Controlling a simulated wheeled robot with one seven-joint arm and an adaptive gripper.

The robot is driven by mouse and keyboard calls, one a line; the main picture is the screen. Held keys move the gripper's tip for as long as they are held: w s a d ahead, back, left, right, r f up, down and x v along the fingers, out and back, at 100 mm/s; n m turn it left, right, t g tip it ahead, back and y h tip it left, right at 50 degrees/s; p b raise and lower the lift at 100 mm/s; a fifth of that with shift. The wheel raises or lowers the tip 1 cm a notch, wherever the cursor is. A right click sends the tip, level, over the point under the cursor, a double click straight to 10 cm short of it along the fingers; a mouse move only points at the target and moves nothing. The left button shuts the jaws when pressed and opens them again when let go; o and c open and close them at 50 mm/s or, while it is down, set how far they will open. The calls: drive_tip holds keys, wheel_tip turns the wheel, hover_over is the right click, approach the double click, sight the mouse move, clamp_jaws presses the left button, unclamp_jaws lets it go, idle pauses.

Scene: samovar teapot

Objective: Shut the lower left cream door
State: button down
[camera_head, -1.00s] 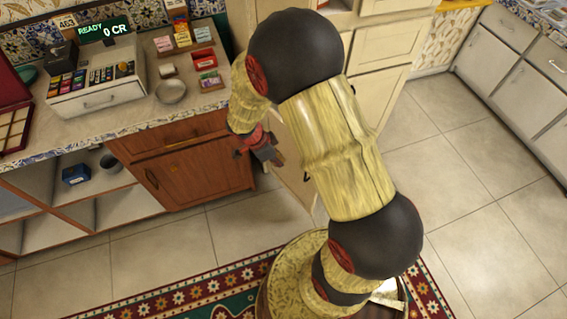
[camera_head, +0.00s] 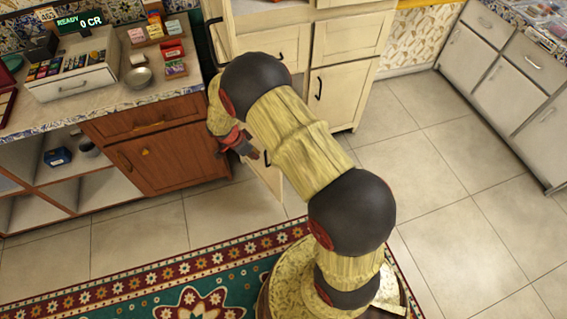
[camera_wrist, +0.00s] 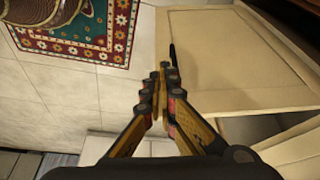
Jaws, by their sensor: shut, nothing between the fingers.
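The lower left cream door (camera_head: 268,178) stands open, jutting out from the cream cabinet towards me. My arm hides much of it in the head view. In the wrist view the door's broad cream panel (camera_wrist: 240,60) fills the upper right, with a dark handle (camera_wrist: 173,56) at its left edge. My gripper (camera_head: 252,152) is shut and empty beside the door. In the wrist view the closed fingertips (camera_wrist: 163,70) are close to the handle and panel edge; I cannot tell whether they touch.
The cream cabinet's other lower door (camera_head: 335,92) is shut. A wooden counter cabinet (camera_head: 170,160) stands close on the left of my gripper. A patterned rug (camera_head: 190,285) lies in front. The tiled floor (camera_head: 440,150) on the right is clear.

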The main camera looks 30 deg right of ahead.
drive_tip(key=d+f+b, duration=0.4)
drive_tip(key=d+f, duration=0.3)
drive_tip(key=f, duration=0.2)
drive_tip(key=shift+w+d+f, duration=0.2)
drive_tip(key=shift+w+d, duration=0.05)
drive_tip(key=shift+d, duration=0.05)
